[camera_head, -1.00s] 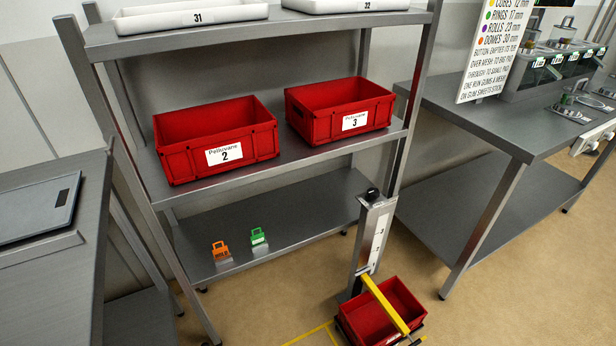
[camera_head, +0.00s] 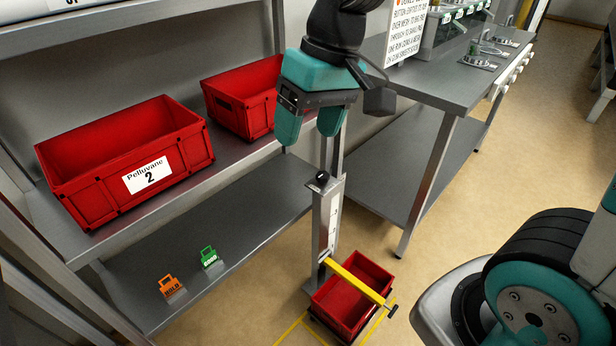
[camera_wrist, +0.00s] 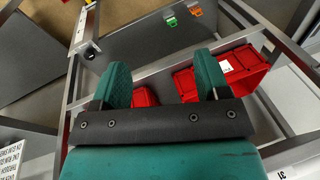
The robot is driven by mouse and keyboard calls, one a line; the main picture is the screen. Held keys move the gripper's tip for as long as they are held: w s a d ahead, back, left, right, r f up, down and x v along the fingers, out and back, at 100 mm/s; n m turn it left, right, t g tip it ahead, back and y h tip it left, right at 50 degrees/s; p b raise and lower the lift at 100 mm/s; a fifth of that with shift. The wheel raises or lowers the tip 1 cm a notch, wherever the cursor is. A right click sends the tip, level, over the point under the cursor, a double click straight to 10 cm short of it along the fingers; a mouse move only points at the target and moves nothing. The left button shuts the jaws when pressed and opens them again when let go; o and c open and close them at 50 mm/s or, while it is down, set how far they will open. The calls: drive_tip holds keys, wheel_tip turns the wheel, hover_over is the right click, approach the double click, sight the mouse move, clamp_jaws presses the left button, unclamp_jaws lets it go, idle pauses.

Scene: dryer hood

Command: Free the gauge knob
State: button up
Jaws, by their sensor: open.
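The gauge is a grey upright post (camera_head: 328,225) with a white scale strip. A round black knob (camera_head: 322,179) sits on its top, with nothing visible lying on it. A yellow bar (camera_head: 355,282) reaches out from the post over a red crate and ends in a small dark handle (camera_head: 392,311). My gripper (camera_head: 310,128) is open and empty, fingers pointing down, above the knob in the head view and apart from it. In the wrist view, my gripper (camera_wrist: 162,68) has nothing between its fingers; the knob (camera_wrist: 89,54) shows beyond the left finger.
Red crate 2 (camera_head: 75,195) and another red crate (camera_head: 228,105) stand on the shelf beside my gripper. Orange (camera_head: 170,287) and green (camera_head: 209,258) tags stand on the lower shelf. The red floor crate (camera_head: 372,270) sits under the yellow bar. Open floor lies to the right.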

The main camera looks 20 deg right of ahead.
drive_tip(key=w+d+f+m+h+b, duration=0.1)
drive_tip(key=w+d+f+m+b, duration=0.3)
drive_tip(key=w, duration=0.6)
drive_tip(key=w+d+f+m+h+b, duration=0.1)
drive_tip(key=w+d+f+m, duration=0.2)
drive_tip(key=w+d+f, duration=0.35)
drive_tip(key=m+h+b, duration=0.1)
drive_tip(key=m+b, duration=0.2)
drive_tip(key=m, duration=0.3)
hover_over(323, 174)
wheel_tip(323, 174, down, 9)
drive_tip(key=shift+g, duration=0.3)
wheel_tip(323, 174, down, 16)
drive_tip(key=shift+f+b, duration=0.25)
drive_tip(key=shift+b, duration=0.25)
drive_tip(key=shift+f, duration=0.7)
drive_tip(key=shift+c, duration=0.5)
drive_tip(key=c, duration=0.8)
